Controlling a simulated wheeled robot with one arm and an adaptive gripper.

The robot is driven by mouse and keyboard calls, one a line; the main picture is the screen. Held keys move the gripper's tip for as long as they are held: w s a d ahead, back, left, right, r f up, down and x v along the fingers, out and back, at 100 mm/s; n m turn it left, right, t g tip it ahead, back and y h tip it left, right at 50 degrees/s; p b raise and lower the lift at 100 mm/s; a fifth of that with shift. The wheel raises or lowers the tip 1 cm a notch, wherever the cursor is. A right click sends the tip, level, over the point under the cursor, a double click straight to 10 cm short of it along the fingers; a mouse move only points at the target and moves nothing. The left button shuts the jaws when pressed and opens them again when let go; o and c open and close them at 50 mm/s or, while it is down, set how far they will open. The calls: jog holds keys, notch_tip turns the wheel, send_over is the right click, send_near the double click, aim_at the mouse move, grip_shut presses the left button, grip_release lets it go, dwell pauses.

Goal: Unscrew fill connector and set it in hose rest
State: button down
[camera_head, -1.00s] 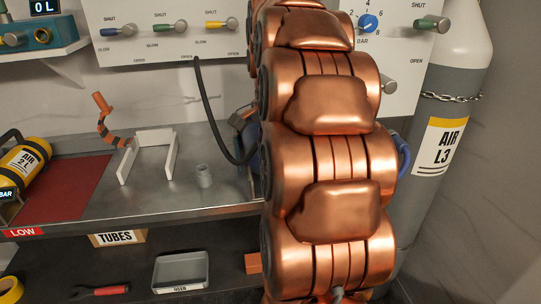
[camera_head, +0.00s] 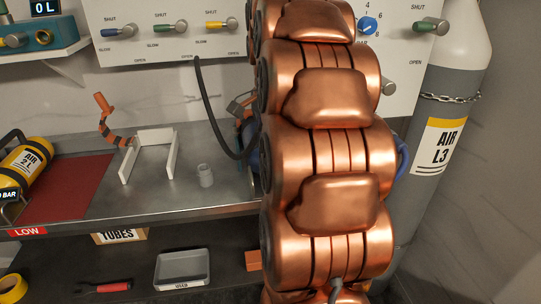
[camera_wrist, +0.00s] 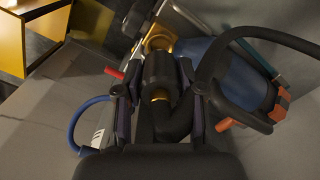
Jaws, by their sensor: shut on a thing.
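My gripper (camera_wrist: 156,98) is shut on the black fill connector (camera_wrist: 160,72) in the wrist view, a finger on each side. Brass shows at both ends of the connector, with a brass ring (camera_wrist: 158,42) at its far end. Whether its thread is still engaged cannot be seen. A black hose (camera_wrist: 210,62) runs from the connector and curves right. A blue cylinder (camera_wrist: 222,72) lies beside it. In the head view my arm hides the gripper and connector, and the hose (camera_head: 208,105) hangs from the panel. I cannot tell for certain which fixture is the hose rest.
A white U-shaped bracket (camera_head: 171,152) and a small grey cup (camera_head: 205,175) stand on the bench, left of my arm. A grey-and-white gas cylinder (camera_head: 440,130) stands right. Bare bench surrounds the cup.

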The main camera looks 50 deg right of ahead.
jog(key=shift+r, duration=0.45)
jog(key=shift+r+p, duration=1.1)
jog(key=shift+r, duration=0.65)
jog(key=w+a+f+p, duration=0.1)
jog(key=w+a+f, duration=0.1)
jog(key=w, duration=0.3)
jog(key=w+a+f+p, duration=0.1)
jog(key=w+a+f, duration=0.1)
jog(key=w, duration=0.4)
jog(key=w+a+f+m+p, duration=0.1)
jog(key=w+a, duration=0.3)
jog(key=w, duration=0.2)
jog(key=shift+a+f, duration=0.3)
jog(key=shift+f, duration=0.1)
jog(key=shift+p, duration=0.3)
jog(key=shift+f, duration=0.1)
